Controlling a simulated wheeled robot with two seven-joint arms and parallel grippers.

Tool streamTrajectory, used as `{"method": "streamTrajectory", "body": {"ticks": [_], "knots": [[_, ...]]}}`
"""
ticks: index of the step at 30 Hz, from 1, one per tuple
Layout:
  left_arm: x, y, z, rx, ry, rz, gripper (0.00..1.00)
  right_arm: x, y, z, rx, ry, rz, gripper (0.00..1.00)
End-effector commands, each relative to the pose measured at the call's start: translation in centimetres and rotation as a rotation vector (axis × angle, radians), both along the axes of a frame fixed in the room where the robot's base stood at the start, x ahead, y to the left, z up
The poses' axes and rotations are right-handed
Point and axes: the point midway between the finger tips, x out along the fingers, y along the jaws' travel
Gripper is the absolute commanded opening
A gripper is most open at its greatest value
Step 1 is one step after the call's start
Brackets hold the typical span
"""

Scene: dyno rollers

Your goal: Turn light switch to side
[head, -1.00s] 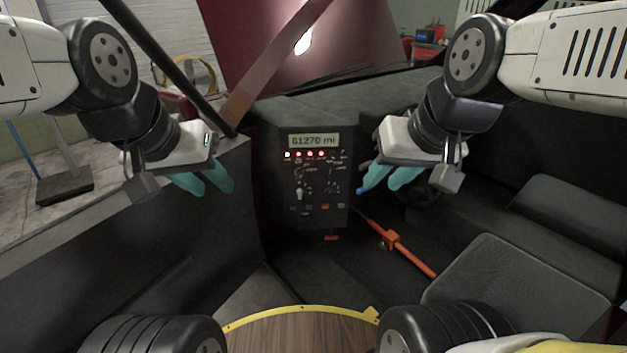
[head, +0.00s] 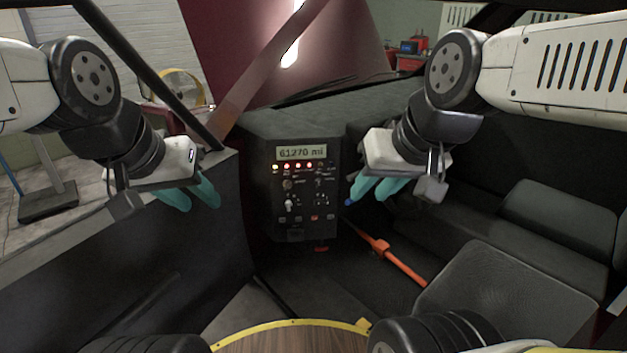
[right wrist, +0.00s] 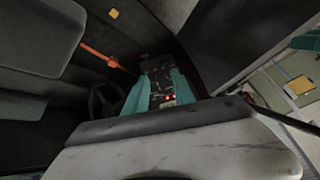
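A black control panel (head: 301,235) stands at the centre of the head view, with a lit display (head: 301,152) reading 61270 mi and a row of small lights under it. Below them are small knobs and switches, among them a pale lever (head: 288,205); I cannot read which is the light switch. My right gripper (head: 365,200) has teal fingers apart, empty, just right of the panel and not visibly touching it. In the right wrist view the panel (right wrist: 160,75) shows between its fingers. My left gripper (head: 200,205) is open and empty, left of the panel.
An orange bar (head: 400,262) runs low to the right of the panel. A dark seat (head: 500,300) is at lower right. A dark door-like panel (head: 170,260) fills the lower left. A steering wheel (right wrist: 103,100) shows in the right wrist view.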

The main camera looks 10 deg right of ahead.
Motion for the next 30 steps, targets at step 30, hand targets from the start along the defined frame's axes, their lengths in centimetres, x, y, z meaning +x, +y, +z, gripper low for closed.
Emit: {"method": "streamTrajectory", "body": {"ticks": [30], "knots": [[0.0, 0.0, 0.0, 0.000, 0.000, 0.000, 0.36, 38.2, 2.0, -13.7, -0.023, -0.649, -0.127, 0.33]]}}
